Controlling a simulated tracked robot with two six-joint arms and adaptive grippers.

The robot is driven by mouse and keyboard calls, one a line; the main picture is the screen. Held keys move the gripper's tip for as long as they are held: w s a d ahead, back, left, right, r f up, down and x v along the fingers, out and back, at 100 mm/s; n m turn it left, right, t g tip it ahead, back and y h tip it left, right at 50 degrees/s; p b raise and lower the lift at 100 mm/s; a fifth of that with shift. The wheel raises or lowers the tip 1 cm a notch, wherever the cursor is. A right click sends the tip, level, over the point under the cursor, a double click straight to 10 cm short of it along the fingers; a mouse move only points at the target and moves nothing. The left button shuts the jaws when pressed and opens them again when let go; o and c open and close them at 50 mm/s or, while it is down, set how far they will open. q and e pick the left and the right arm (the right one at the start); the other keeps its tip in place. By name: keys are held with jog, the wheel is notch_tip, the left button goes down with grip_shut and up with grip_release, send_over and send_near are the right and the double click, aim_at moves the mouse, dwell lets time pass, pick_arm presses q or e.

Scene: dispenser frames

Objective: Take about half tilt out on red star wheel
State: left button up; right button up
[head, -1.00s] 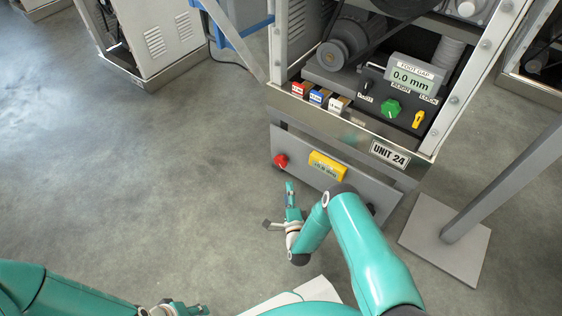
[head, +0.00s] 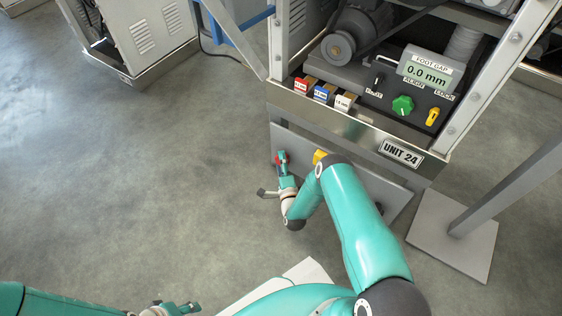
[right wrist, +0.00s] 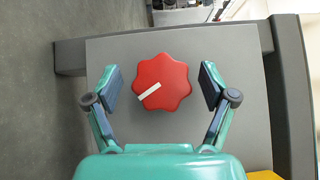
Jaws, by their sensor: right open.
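The red star wheel (right wrist: 161,84) sits on a grey panel (right wrist: 236,45) and carries a white pointer mark toward its lower left in the right wrist view. My right gripper (right wrist: 158,85) is open, with one finger on each side of the wheel and a visible gap to each. In the head view the wheel (head: 281,158) is partly hidden by my right gripper (head: 281,163), which is at the panel's left end. My left gripper (head: 187,308) is at the bottom edge of the head view; its finger opening is not clear.
Above the panel are a green knob (head: 403,105), a yellow switch (head: 433,116), a display reading 0.0 mm (head: 426,76) and red, blue and white tags. A yellow block (head: 319,156) is beside the wheel. A post on a grey foot (head: 452,238) stands right. The floor at left is clear.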

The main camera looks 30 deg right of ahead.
jog(key=shift+d, duration=0.2)
jog(key=c, duration=1.1)
jog(key=shift+c, duration=0.2)
